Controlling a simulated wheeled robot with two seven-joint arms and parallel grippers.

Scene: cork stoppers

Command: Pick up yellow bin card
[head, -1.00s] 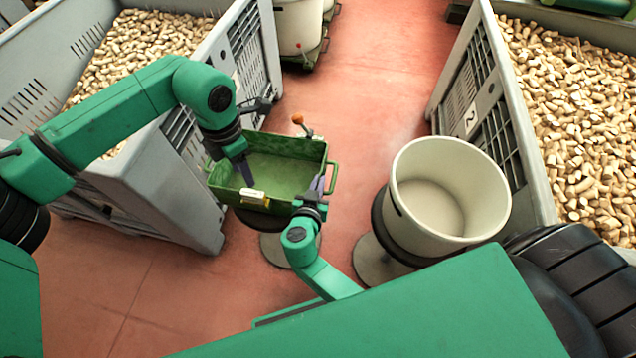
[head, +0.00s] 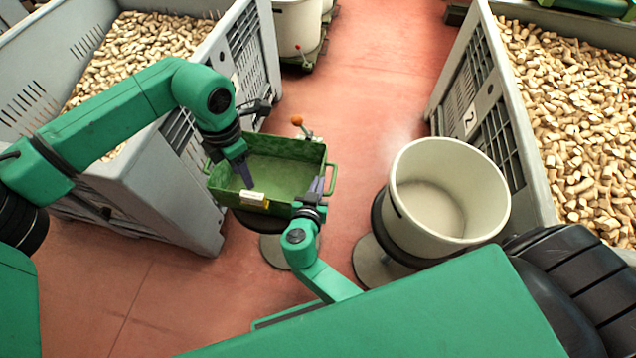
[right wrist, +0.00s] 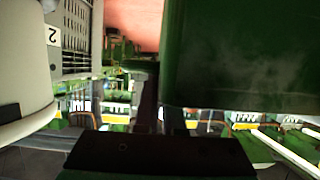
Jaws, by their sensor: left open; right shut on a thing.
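A small pale yellow card (head: 254,197) sits at the front wall of a green metal tray (head: 285,142). My left gripper (head: 246,180) is open, its fingers pointing down over the tray just above and left of the card, apart from it as far as I can tell. My right gripper (head: 319,184) is shut on the tray at its right side, near the side handle; the exact grip spot is hard to see. In the right wrist view the dark green tray wall (right wrist: 235,60) fills the upper right. The card is not seen there.
The tray rests on a round stand (head: 275,249). A cream tub (head: 475,215) stands to its right. Grey crates of corks stand at left (head: 150,190) and right (head: 500,130), the right one marked 2. A lever with an orange knob (head: 297,121) rises behind the tray.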

